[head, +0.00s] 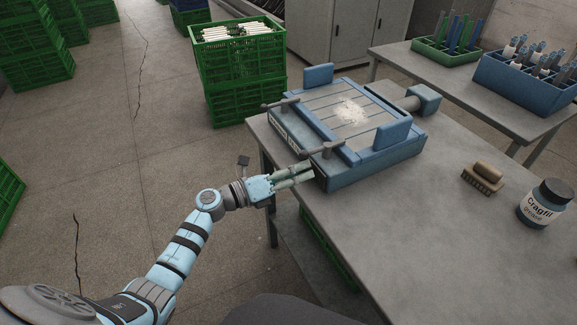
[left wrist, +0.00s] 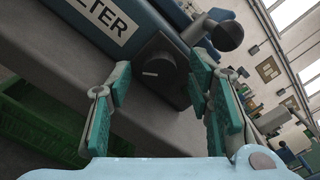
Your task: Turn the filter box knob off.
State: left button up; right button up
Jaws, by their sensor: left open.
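The filter box (head: 345,178) is a blue, flat box on the grey table, with a grooved top that bears a pale powdery patch. Its front label, partly cut off, reads "LTER" in the left wrist view (left wrist: 112,22). The dark filter box knob (left wrist: 163,72), with a small white mark, sits on the box front beside the label. My left gripper (head: 311,172) is at the front face of the box, near its near corner. In the left wrist view its green-padded fingers (left wrist: 160,83) are open, one on each side of the knob; contact is unclear. The head view hides the knob behind the gripper.
A dark ball-ended handle (left wrist: 229,37) is close above the right finger. A brush (head: 483,178) and a grease jar (head: 544,205) stand on the table's right. Green crates (head: 245,95) are stacked behind. A second table (head: 400,55) holds bins.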

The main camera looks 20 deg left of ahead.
pick_arm(q)
jog(key=shift+f, duration=0.1)
jog(key=m+b, duration=0.3)
jog(key=f+m+b, duration=0.1)
jog(key=m+b, duration=0.1)
jog(key=b, duration=0.1)
jog(key=shift+f+m, duration=0.1)
jog(key=shift+m, duration=0.3)
jog(key=shift+s+a+r+m+b, duration=0.25)
jog(key=shift+s+a+m, duration=0.25)
jog(key=shift+m, duration=0.3)
jog(key=v, duration=1.3)
jog(key=a+f+n+t+y+p, duration=0.1)
jog(key=a+f+n+y+p, duration=0.3)
jog(key=n, duration=0.3)
jog(key=a+f+n+t+y+p, duration=0.1)
jog(key=a+f+n+y, duration=0.25)
jog(key=a+n, duration=0.3)
jog(key=s+a+f+n+g+y+p, duration=0.1)
jog(key=s+f+n+y+p, duration=0.1)
jog(key=f+n, duration=0.3)
jog(key=s+a+f+n+g+y+p, duration=0.1)
jog(key=s+a+f+n+y+p, duration=0.1)
jog(key=f+n, duration=0.3)
jog(key=shift+s+a+g+y, duration=0.3)
jog(key=shift+s+g+y, duration=0.05)
jog(key=shift+g, duration=0.05)
jog(key=shift+n, duration=0.25)
